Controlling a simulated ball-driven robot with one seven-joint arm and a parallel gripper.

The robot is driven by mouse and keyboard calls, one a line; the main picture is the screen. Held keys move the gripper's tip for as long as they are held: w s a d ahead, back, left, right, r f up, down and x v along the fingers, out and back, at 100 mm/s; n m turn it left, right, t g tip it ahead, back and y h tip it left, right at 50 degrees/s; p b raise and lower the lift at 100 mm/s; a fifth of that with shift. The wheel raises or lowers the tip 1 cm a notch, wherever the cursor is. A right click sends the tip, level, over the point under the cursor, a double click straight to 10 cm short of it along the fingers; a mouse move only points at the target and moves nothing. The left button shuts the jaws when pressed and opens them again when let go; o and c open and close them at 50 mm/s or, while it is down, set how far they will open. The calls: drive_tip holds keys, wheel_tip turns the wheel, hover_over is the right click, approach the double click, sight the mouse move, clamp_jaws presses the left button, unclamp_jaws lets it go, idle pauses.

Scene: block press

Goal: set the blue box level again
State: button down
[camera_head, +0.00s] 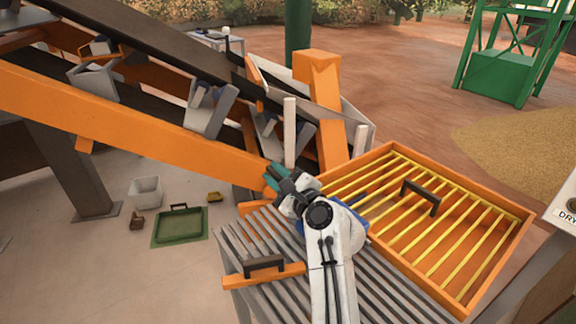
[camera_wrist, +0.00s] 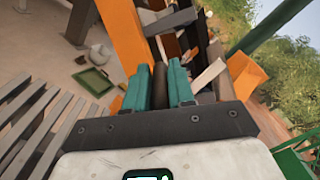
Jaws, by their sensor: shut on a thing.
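My gripper (camera_head: 272,178) has teal fingers and is at the lower end of the sloping orange beam. In the wrist view its fingers (camera_wrist: 160,82) are shut on a dark brown bar (camera_wrist: 160,88), which runs away between them. What the bar belongs to is hidden. No plainly blue box shows. Blue-grey boxes sit tilted along the sloping conveyor: one at the upper left (camera_head: 93,82), one in the middle (camera_head: 208,112), and one (camera_head: 270,140) just beyond my gripper, partly hidden by a pale post. I cannot tell which is the task's box.
An orange tray with yellow bars (camera_head: 480,283) lies right of my arm. A grey slatted table (camera_head: 385,300) is under my arm, with an orange bar with a dark handle (camera_head: 262,272) on it. A green tray (camera_head: 180,228) and white bin (camera_head: 146,191) stand on the floor.

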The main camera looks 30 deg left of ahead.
drive_tip(key=shift+s+a+f+n+b, duration=0.15)
drive_tip(key=shift+s+f+n+b, duration=0.15)
drive_tip(key=shift+s+f+n, duration=0.25)
drive_tip(key=shift+s+a+f+n+b, duration=0.15)
drive_tip(key=shift+s+f+n+b, duration=0.2)
drive_tip(key=shift+f, duration=0.4)
drive_tip(key=c, duration=1.1)
unclamp_jaws()
drive_tip(key=shift+o, duration=0.2)
drive_tip(key=v, duration=1)
drive_tip(key=shift+d, duration=0.35)
drive_tip(key=shift+s, duration=0.15)
